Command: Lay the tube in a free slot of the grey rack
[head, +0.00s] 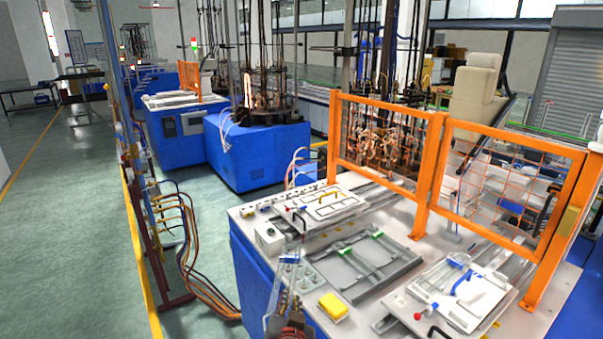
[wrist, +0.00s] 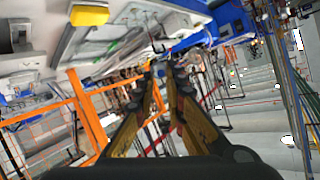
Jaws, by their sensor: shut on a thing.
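The grey rack (head: 400,268) lies on the white-topped bench in the head view, a flat frame with long slots and green parts. A green strip beside the yellow block in the wrist view seems to be part of it. My gripper (wrist: 163,72) shows in the wrist view, its black and yellow fingers closing in toward their tips. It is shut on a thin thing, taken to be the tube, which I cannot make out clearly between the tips.
A yellow block (head: 333,306) sits in front of the rack; it also shows in the wrist view (wrist: 90,15). An orange mesh guard (head: 428,172) stands behind. White fixtures with handles (head: 333,204) lie behind left of the rack, and another (head: 462,296) lies right.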

